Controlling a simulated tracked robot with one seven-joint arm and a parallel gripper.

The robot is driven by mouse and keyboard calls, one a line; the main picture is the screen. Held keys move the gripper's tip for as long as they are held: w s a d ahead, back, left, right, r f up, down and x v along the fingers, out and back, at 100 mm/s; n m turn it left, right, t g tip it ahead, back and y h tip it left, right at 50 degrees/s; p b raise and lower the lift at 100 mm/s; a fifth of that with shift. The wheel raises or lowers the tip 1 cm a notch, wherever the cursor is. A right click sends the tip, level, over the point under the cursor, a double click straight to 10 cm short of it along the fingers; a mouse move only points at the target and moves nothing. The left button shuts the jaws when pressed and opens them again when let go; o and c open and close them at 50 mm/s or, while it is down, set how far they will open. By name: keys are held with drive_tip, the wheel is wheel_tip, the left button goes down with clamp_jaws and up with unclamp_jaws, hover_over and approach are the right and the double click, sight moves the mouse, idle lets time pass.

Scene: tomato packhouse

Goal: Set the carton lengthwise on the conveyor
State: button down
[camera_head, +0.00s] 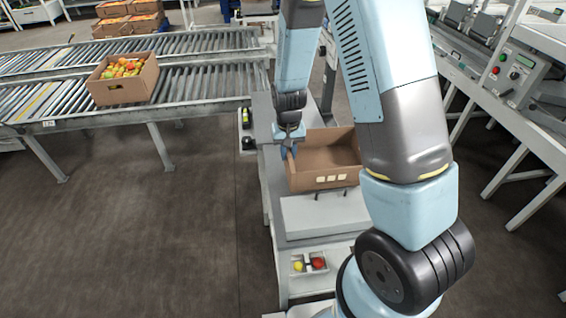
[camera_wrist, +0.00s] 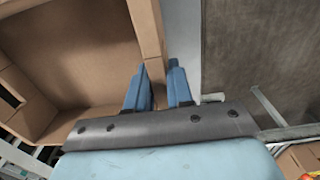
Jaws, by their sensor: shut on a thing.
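An open, empty brown carton (camera_head: 305,183) sits upright on the grey workbench (camera_head: 280,212). My gripper (camera_head: 288,152) is at the carton's left wall. In the wrist view my gripper's blue fingers (camera_wrist: 160,75) straddle the top of one wall of the carton (camera_wrist: 75,45), one finger inside and one outside, and are shut on it. The roller conveyor (camera_head: 200,82) runs across the left, beyond the bench. Part of the carton's right side is hidden behind my arm in the head view.
A carton full of tomatoes (camera_head: 122,80) stands on the near conveyor lane, with bare rollers to its right. A small tray with a yellow and a red fruit (camera_head: 309,263) is at the bench's near end. A control box (camera_head: 518,75) is at the right.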

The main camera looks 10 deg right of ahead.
drive_tip(key=shift+w+a+f, duration=0.1)
drive_tip(key=shift+a+f, duration=0.1)
drive_tip(key=shift+f, duration=0.6)
drive_tip(key=shift+w+a+f, duration=0.1)
drive_tip(key=shift+a+f, duration=0.15)
drive_tip(key=shift+f, duration=0.55)
drive_tip(key=shift+a+f, duration=0.2)
drive_tip(key=shift+f, duration=0.6)
drive_tip(key=c, duration=1)
unclamp_jaws()
wheel_tip(320, 180, up, 12)
